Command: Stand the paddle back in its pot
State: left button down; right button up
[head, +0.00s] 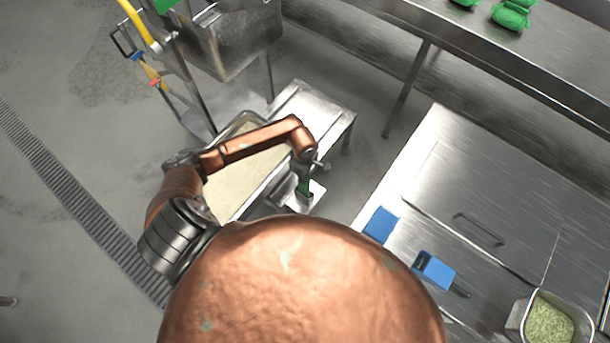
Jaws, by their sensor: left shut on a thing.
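My left gripper (308,170) is at the end of my copper-coloured arm, over the right side of the low steel stand. It is shut on the green paddle (304,186), which points down below the fingers. A small steel pot (296,204) is directly below, on the stand beside the rice pan. The paddle's lower end appears at or in the pot's mouth; I cannot tell how deep it is. My right gripper is not in view.
A large pan of rice (232,190) lies left of the pot, partly behind my arm. A steel worktable (430,185) on the right holds blue items (381,224) and a container of green-flecked food (549,322). A steel sink (235,45) stands behind.

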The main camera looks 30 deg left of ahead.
pick_arm(q)
jog(key=shift+f, duration=0.4)
jog(key=shift+f+b, duration=0.5)
jog(key=shift+b, duration=0.05)
jog(key=shift+f, duration=0.2)
jog(key=shift+f+b, duration=0.35)
jog(key=shift+b, duration=0.1)
jog(key=shift+f, duration=0.1)
jog(key=c, duration=2)
grip_release()
